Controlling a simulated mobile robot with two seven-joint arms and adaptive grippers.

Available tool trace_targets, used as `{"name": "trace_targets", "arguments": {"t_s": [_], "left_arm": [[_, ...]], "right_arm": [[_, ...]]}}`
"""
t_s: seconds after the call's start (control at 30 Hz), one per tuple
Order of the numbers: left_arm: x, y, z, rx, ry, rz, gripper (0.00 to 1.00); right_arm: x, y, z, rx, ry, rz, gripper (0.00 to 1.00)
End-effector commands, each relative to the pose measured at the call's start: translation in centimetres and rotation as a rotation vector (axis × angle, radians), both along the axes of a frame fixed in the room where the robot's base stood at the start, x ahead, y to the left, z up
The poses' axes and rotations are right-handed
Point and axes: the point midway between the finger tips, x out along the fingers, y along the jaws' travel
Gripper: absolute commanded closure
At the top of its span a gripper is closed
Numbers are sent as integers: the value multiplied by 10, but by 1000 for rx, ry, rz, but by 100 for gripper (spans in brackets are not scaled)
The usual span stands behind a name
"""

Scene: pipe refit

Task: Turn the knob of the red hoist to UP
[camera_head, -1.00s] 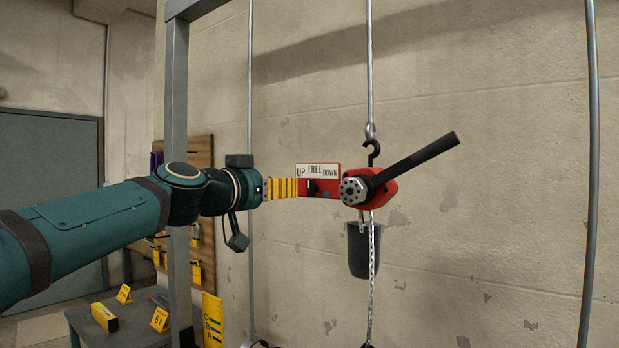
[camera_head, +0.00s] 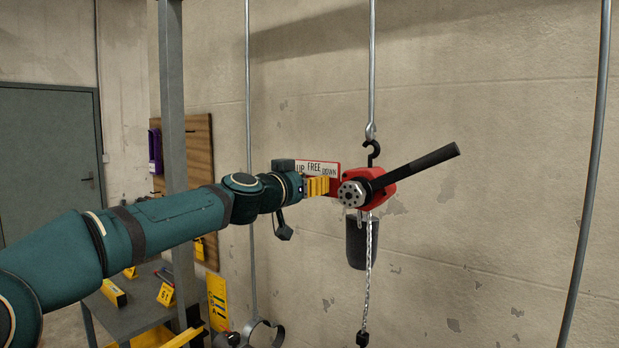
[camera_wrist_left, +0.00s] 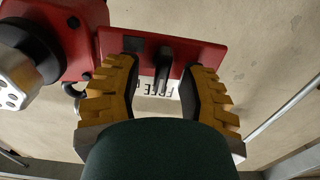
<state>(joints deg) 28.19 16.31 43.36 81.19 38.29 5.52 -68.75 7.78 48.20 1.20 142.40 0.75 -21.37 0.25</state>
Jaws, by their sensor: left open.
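The red hoist (camera_head: 376,190) hangs from a hook on a grey rod, with a black lever pointing up and to the right. Its red plate carries a white label (camera_head: 318,168) reading UP, FREE and DOWN. My left gripper (camera_head: 318,186) is in front of the plate, below the label. In the left wrist view the yellow fingers (camera_wrist_left: 162,95) are open, one on each side of the dark knob (camera_wrist_left: 163,66), with gaps visible. The red hoist (camera_wrist_left: 75,35) fills the upper left there. The head view hides the knob behind the fingers. My right gripper is not in view.
A grey post (camera_head: 173,110) stands left of the hoist, behind my left arm. A chain (camera_head: 368,275) and a dark chain bag (camera_head: 358,245) hang below the hoist. A grey table (camera_head: 130,318) with yellow markers stands lower left. The wall right of the hoist is bare.

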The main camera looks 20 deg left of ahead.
Motion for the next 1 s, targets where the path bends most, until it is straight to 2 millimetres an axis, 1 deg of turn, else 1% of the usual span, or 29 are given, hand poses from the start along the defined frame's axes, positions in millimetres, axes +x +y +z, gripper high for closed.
{"name": "trace_targets", "arguments": {"t_s": [0.23, 0.27, 0.3, 0.33, 0.37, 0.77, 1.0], "left_arm": [[0, 0, 0, 0, 0, 0, 60], [0, 0, 0, 0, 0, 0, 71], [0, 0, 0, 0, 0, 0, 85], [0, 0, 0, 0, 0, 0, 95], [0, 0, 0, 0, 0, 0, 100], [0, 0, 0, -11, 3, 0, 100], [0, 1, 0, -96, 33, 0, 100]], "right_arm": [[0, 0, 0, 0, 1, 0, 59], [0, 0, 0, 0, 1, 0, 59], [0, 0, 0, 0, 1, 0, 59], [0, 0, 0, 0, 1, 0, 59], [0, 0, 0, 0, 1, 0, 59], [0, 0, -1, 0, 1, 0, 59], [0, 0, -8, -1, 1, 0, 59]]}}
